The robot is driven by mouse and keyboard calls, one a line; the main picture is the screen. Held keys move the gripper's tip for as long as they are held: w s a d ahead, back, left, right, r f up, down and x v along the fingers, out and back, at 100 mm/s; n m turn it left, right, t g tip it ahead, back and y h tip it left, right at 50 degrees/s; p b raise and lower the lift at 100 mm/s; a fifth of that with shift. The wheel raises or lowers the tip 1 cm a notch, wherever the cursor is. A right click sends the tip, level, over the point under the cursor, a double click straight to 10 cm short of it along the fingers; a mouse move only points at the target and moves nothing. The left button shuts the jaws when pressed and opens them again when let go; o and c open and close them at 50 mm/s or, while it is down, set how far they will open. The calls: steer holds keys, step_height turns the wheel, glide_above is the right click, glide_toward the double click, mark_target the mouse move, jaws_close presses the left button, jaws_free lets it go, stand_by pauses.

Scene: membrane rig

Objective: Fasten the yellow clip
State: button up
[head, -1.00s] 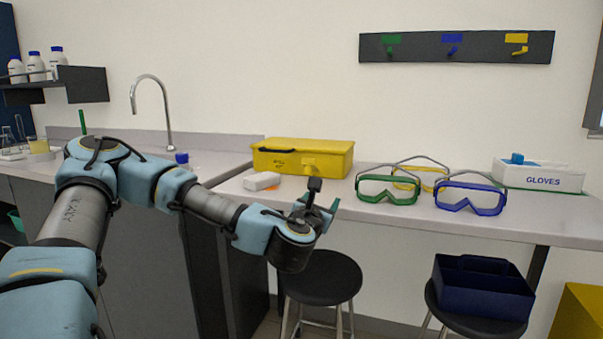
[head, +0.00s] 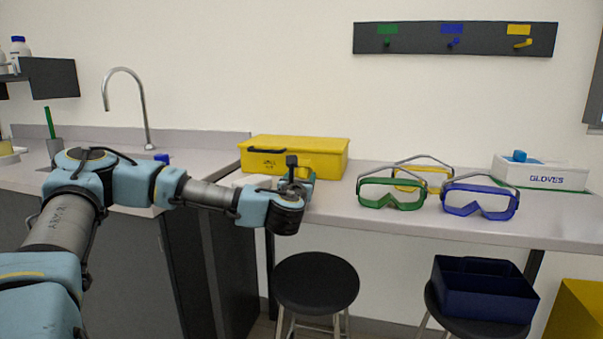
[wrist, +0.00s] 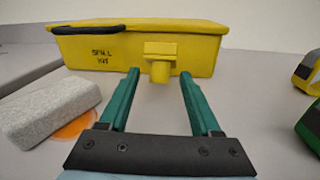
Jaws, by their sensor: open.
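The yellow spill kit box (head: 270,158) stands on the bench against the wall, with its lid down. In the wrist view the yellow clip (wrist: 160,58) is on the front face of the box (wrist: 95,52), just under the lid edge. I cannot tell whether it is latched. My gripper (wrist: 160,75) is open and empty, its two green fingers pointing at the box with the clip between and beyond their tips. They look apart from it. In the head view my gripper (head: 303,178) is in front of the box and hides the clip.
A grey-white block (wrist: 52,108) lies left of my fingers on an orange disc (wrist: 78,128). Green goggles (head: 392,194), yellow goggles (head: 425,178) and blue goggles (head: 478,200) stand to the right. A gloves box (head: 542,175) is farther right. A stool (head: 316,282) stands below the bench.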

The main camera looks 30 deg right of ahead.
steer(key=shift+x, duration=0.95)
jaws_close()
steer(key=shift+s, duration=0.1)
stand_by(0.7)
